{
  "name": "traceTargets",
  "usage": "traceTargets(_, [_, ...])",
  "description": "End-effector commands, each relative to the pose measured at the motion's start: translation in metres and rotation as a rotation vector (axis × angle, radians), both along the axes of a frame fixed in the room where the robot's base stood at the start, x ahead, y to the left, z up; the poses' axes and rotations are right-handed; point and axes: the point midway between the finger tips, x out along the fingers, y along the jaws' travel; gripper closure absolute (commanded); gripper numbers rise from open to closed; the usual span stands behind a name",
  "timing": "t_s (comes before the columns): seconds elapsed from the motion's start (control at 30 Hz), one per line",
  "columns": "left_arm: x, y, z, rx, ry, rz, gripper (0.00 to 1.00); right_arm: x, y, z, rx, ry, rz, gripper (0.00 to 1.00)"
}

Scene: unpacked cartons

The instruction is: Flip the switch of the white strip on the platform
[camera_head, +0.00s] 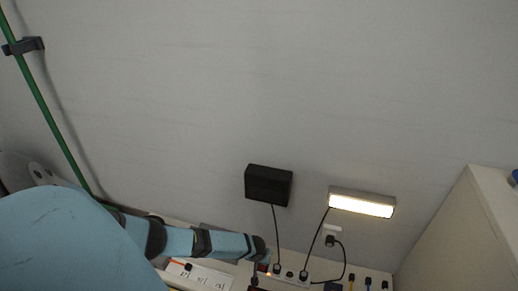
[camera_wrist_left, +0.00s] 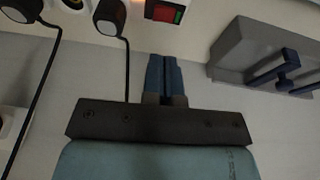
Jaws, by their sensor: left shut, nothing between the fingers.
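The white strip (camera_head: 292,281) is at the bottom of the head view, partly cut off by the frame edge, with black plugs in it. In the left wrist view the strip (camera_wrist_left: 205,14) runs along the top. Its red switch (camera_wrist_left: 164,12) with a green part beside it sits in a dark frame there. My left gripper (camera_wrist_left: 163,60) is shut and empty, its blue fingertips just short of the strip, below the switch, with a small gap showing. In the head view my left gripper (camera_head: 264,256) is beside the strip's left end. My right gripper is not in view.
Black plugs (camera_wrist_left: 110,17) with cords stand left of the switch. A grey box with blue levers (camera_wrist_left: 265,60) is to the right. In the head view, a black box (camera_head: 268,186) and a lit lamp (camera_head: 362,203) are on the wall. Another white strip (camera_head: 200,275) lies left.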

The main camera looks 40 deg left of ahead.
Motion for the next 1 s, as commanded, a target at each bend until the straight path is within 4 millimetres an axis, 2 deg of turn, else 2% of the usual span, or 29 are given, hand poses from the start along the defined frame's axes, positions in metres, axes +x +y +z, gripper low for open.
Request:
traceTargets(0.03, [0.004,0.002,-0.019,0.002,-0.001,0.0,1.0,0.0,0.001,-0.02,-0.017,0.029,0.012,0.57])
traceTargets(0.17, [0.011,0.004,-0.044,0.002,-0.001,0.0,1.0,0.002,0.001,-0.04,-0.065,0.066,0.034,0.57])
traceTargets(0.4, [0.013,0.001,-0.072,0.001,-0.001,-0.001,1.0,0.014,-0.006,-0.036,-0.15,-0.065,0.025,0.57])
traceTargets(1.0, [0.014,-0.002,-0.077,0.01,0.003,0.0,1.0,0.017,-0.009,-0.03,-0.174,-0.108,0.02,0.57])
